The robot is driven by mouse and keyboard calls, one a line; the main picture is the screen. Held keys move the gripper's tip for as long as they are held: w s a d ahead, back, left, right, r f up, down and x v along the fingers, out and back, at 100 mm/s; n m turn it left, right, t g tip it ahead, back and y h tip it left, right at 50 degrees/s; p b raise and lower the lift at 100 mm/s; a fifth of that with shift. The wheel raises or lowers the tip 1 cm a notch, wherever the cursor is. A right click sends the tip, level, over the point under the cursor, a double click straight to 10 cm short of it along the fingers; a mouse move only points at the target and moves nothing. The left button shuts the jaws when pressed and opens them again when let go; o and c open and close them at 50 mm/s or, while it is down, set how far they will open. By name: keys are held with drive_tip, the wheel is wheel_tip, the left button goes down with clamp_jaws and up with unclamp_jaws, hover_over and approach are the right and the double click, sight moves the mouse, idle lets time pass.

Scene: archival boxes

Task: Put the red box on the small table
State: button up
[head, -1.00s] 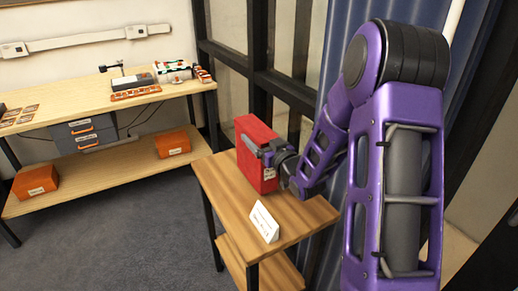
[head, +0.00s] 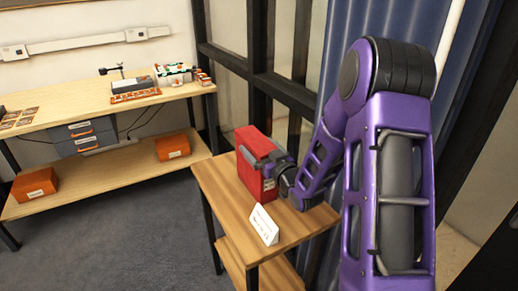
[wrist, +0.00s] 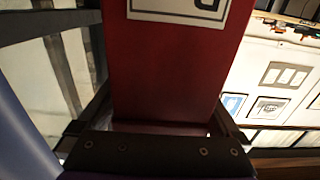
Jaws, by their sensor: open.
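The red box (head: 253,150) stands upright on the small wooden table (head: 220,190), near its back edge. A white label shows low on its side. In the wrist view the red box (wrist: 165,65) fills the middle, label at the top. My gripper (head: 266,162) is open at the box, with a finger on either side of it. In the wrist view my gripper (wrist: 160,112) straddles the box; small contact gaps are hard to judge. The box's underside is hidden.
A white folded sign (head: 264,225) stands at the front of the small table. A long workbench (head: 70,115) at the left holds tools and trays, with orange boxes (head: 36,184) on its lower shelf. Dark window framing and a blue curtain are close behind the table.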

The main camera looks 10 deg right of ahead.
drive_tip(key=v, duration=1.2)
drive_tip(key=shift+r, duration=0.1)
